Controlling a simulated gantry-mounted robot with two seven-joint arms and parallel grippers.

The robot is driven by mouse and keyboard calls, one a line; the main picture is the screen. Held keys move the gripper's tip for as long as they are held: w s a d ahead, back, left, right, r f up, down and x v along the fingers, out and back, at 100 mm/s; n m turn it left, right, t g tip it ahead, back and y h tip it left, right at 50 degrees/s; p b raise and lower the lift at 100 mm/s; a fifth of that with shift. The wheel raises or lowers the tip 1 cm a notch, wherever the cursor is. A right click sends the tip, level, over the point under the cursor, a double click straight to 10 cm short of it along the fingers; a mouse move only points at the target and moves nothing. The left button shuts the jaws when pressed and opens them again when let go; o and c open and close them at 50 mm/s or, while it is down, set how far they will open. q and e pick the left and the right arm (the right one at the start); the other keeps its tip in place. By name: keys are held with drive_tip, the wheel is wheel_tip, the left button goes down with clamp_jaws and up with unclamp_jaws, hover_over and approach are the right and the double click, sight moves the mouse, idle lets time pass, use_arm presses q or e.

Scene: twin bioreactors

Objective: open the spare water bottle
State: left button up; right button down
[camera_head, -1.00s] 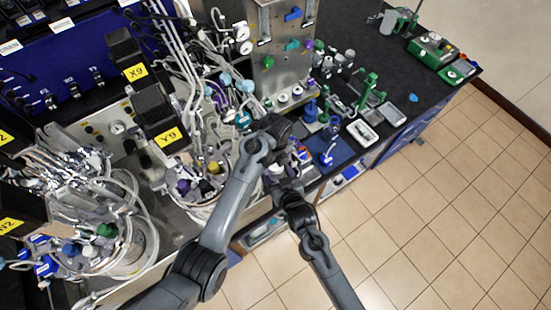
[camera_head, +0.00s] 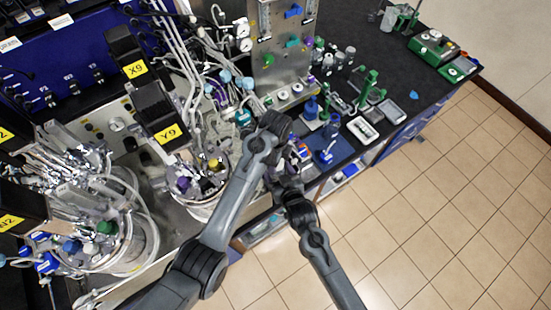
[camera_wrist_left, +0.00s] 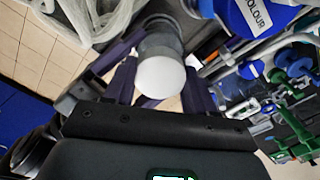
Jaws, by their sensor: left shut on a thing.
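The spare water bottle shows in the left wrist view as a grey, see-through body (camera_wrist_left: 160,38) with a round white cap (camera_wrist_left: 161,77) facing the camera. My left gripper (camera_wrist_left: 160,88) has its purple fingers on both sides of the cap and is shut on it. I cannot tell whether the cap is still seated on the body. In the head view my left gripper (camera_head: 276,160) and right gripper (camera_head: 284,178) meet at the bench's front edge. The left wrist hides the bottle there. The right gripper's fingers are too hidden to tell their state.
Tube-filled bioreactor vessels (camera_head: 125,235) stand left and behind the arms. A dark blue mat (camera_head: 339,152) and green stands (camera_head: 369,88) lie to the right. Open tiled floor (camera_head: 440,190) is in front.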

use_arm(q)
drive_tip(key=n, duration=0.5)
drive_tip(key=shift+n, duration=0.4)
drive_tip(key=n, duration=0.5)
drive_tip(key=shift+n, duration=0.3)
drive_tip(key=n, duration=1.1)
drive_tip(key=shift+n, duration=0.3)
drive_tip(key=n, duration=0.3)
drive_tip(key=shift+r, duration=0.1)
drive_tip(key=n, duration=0.9)
drive_tip(key=shift+n, duration=0.4)
drive_tip(key=n, duration=0.5)
drive_tip(key=shift+n, duration=0.3)
